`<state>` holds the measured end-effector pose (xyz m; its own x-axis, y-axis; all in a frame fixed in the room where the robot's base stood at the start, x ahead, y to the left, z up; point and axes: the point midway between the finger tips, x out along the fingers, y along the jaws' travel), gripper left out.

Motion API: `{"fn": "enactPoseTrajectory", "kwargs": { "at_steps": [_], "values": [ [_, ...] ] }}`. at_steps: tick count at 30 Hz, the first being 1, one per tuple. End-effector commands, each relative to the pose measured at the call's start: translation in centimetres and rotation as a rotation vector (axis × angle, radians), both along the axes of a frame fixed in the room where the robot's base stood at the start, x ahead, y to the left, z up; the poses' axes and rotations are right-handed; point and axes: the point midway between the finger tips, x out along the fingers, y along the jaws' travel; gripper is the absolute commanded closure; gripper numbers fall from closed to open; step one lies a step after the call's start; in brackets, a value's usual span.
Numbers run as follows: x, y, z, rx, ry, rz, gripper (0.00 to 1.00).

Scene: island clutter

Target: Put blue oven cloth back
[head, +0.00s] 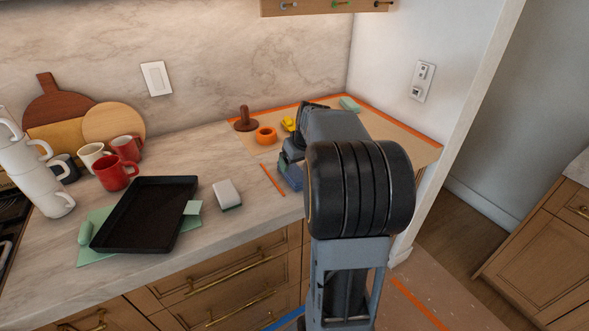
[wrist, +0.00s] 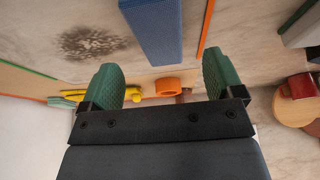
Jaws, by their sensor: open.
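The blue oven cloth (wrist: 155,30) shows in the wrist view as a flat ribbed blue piece at the top, beyond my fingertips and roughly in line with the gap between them. In the head view my arm largely hides the gripper.
An orange ring (head: 266,135), brown wooden stand (head: 246,120) and yellow object (head: 288,124) sit behind the cloth. A sponge (head: 227,194), black tray (head: 147,213) and red mug (head: 115,172) stand left. A dark smudge (wrist: 92,43) marks the surface near the cloth.

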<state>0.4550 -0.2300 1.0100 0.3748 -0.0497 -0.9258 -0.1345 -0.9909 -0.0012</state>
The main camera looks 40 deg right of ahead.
Motion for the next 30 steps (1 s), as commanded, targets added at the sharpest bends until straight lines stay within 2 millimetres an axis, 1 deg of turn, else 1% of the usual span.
{"fn": "enactPoseTrajectory", "kwargs": {
  "at_steps": [1, 6, 10, 11, 12, 14, 17, 18, 20, 21, 24, 25, 27, 30],
  "values": [
    [-0.3, 0.0, 1.0, -0.003, -0.004, -0.002, 0.13],
    [-1.4, 0.2, 3.4, -0.002, -0.003, -0.002, 0.13],
    [-1.8, 0.3, 4.6, 0.000, -0.001, -0.001, 0.13],
    [-1.9, 0.4, 4.8, 0.000, 0.000, 0.000, 0.13],
    [-2.1, 1.1, 4.9, 0.001, 0.001, 0.004, 0.13],
    [-2.4, 3.1, 4.9, 0.005, 0.008, 0.017, 0.13],
    [-4.0, 8.6, 4.1, 0.014, 0.031, 0.048, 0.13],
    [-5.0, 11.0, 3.5, 0.016, 0.042, 0.062, 0.13],
    [-6.7, 14.2, 2.5, 0.018, 0.056, 0.079, 0.13],
    [-7.9, 16.1, 1.7, 0.019, 0.065, 0.089, 0.13],
    [-10.8, 19.7, -0.1, 0.016, 0.080, 0.115, 0.13],
    [-11.6, 20.4, -0.7, 0.016, 0.085, 0.120, 0.13],
    [-13.2, 21.8, -1.8, 0.014, 0.093, 0.130, 0.13],
    [-14.6, 23.0, -2.8, 0.013, 0.098, 0.138, 0.13]
  ]
}}
